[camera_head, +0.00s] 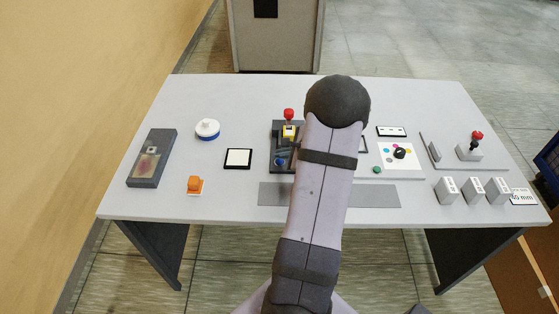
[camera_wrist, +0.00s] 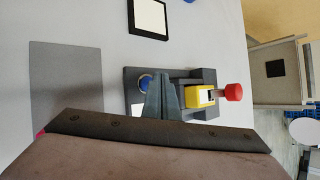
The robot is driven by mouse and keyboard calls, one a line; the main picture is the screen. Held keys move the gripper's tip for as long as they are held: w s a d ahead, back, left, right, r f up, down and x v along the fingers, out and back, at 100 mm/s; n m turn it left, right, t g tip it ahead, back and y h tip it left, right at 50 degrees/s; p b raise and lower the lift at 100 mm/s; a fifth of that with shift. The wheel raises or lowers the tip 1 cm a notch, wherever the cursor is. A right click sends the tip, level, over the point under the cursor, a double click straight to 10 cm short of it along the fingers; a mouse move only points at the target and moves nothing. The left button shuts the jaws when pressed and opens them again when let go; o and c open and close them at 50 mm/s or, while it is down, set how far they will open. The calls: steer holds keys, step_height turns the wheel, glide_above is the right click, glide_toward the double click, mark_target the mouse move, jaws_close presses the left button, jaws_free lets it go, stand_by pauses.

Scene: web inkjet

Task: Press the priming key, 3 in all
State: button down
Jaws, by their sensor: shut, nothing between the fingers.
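A dark device (camera_head: 276,158) stands near the table's middle with a red knob (camera_head: 289,114), a yellow block (camera_head: 290,132) and a blue round button (camera_head: 280,162). In the wrist view the blue button (camera_wrist: 145,83) sits beside my fingertips, partly hidden by them. My gripper (camera_wrist: 160,76) is shut and empty, over the device between the blue button and the yellow block (camera_wrist: 199,97). I cannot tell whether it touches anything. No readable label shows which control is the priming key. In the head view my arm hides the gripper and the device's right side.
A black-framed white pad (camera_head: 238,158), an orange button (camera_head: 195,185), a white-and-blue round piece (camera_head: 207,129) and a dark slab (camera_head: 151,158) lie left. A panel with a black knob (camera_head: 400,153), a red-topped lever (camera_head: 476,137) and white blocks (camera_head: 472,190) stand right.

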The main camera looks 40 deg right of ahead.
steer(key=shift+r+p, duration=1.65)
steer(key=shift+r, duration=0.85)
stand_by(0.8)
step_height(320, 180, up, 4)
steer(key=p, duration=0.3)
steer(key=shift+p, duration=0.35)
steer(key=shift+f, duration=0.2)
steer(key=b, duration=0.5)
glide_above(282, 163)
step_height(282, 163, down, 7)
steer(key=shift+f, duration=0.1)
steer(key=shift+f+b, duration=0.75)
steer(key=shift+b, duration=0.25)
steer(key=shift+f+b, duration=0.35)
steer(key=shift+b, duration=0.25)
stand_by(1.1)
